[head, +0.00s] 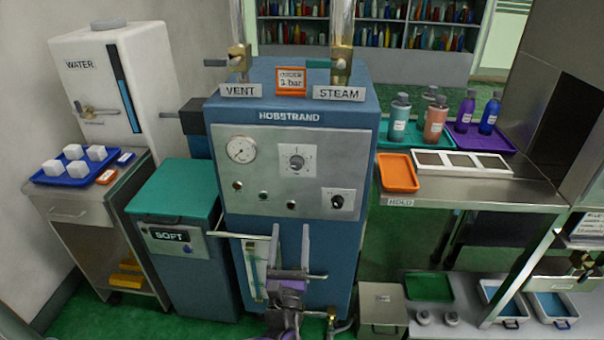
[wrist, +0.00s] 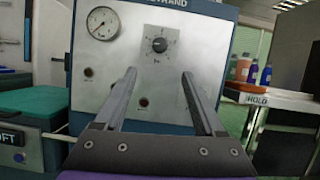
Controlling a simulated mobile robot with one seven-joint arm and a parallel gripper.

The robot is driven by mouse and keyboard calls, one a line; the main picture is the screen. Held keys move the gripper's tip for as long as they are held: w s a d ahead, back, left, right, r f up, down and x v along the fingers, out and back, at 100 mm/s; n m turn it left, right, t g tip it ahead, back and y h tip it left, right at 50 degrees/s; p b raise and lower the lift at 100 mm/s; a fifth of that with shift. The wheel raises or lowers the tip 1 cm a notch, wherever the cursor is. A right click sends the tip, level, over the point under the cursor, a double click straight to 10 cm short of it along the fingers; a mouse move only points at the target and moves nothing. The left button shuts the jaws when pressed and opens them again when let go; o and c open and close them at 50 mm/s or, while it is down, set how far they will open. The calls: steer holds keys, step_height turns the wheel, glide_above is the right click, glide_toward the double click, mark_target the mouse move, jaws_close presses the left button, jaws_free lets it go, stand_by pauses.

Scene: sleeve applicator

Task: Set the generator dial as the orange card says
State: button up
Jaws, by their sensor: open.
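The blue generator (head: 290,250), marked HOBSTRAND, stands in the middle of the head view. Its grey front panel has a dial with a dark knob (head: 297,162) right of a round gauge (head: 241,150). The dial also shows in the wrist view (wrist: 159,45). The orange card (head: 291,81) stands on top of the generator between the VENT and STEAM signs and appears to read 2 bar. My gripper (head: 290,232) is open and empty in front of the generator, below the dial. In the wrist view the two fingers (wrist: 158,76) point at the panel, apart from the dial.
A second dark knob (head: 337,201) sits lower right on the panel, near small round buttons. Brass valves (head: 341,64) stand on top. A SOFT unit (head: 175,235) is at left. A steel table (head: 470,190) with trays and bottles is at right.

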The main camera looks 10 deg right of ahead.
mark_target(296, 167)
steer(key=p+x, duration=0.2)
steer(key=x, duration=1.5)
steer(key=shift+w+d, duration=0.1)
steer(key=shift+w, duration=0.05)
steer(key=shift+f, duration=0.1)
jaws_close()
